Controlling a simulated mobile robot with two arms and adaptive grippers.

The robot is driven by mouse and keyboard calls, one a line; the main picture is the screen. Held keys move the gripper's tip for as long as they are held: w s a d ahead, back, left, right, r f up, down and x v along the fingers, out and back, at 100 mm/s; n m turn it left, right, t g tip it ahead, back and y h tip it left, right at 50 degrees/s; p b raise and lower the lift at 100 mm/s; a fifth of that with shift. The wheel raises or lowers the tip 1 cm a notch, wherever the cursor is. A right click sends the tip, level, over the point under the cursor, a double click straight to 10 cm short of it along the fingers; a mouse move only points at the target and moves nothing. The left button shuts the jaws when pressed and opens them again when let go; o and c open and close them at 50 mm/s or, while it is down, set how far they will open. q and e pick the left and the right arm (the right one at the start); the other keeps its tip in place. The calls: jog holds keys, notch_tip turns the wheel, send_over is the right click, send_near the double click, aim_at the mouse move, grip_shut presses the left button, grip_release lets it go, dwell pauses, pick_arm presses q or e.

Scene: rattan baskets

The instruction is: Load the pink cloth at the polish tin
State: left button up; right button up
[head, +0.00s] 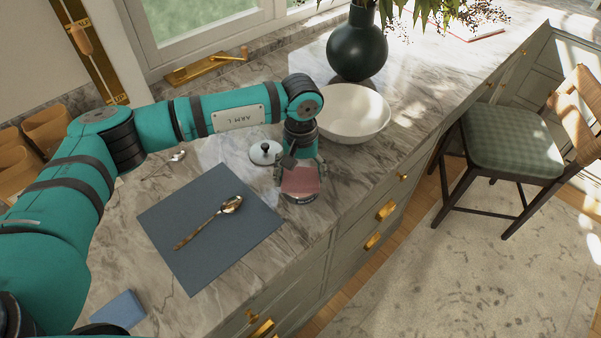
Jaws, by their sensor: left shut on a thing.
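The pink cloth (300,180) is in my left gripper (298,176), near the front edge of the marble counter. The gripper points down and is shut on the cloth. The polish tin (303,199) shows as a low round shape directly below the cloth. The cloth and the gripper cover most of the tin. I cannot tell whether the cloth touches it. My right gripper is not in view.
A blue-grey mat (182,212) with a spoon (208,222) lies left of the tin. A white lid with a black knob (265,152), a white bowl (352,118) and a dark green vase (357,45) stand behind. A blue block (118,309) lies front left.

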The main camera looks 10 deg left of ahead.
aim_at(300, 177)
pick_arm(q)
jog(key=shift+s+f, duration=0.1)
jog(key=shift+r+p, duration=1.05)
jog(key=shift+r, duration=2.5)
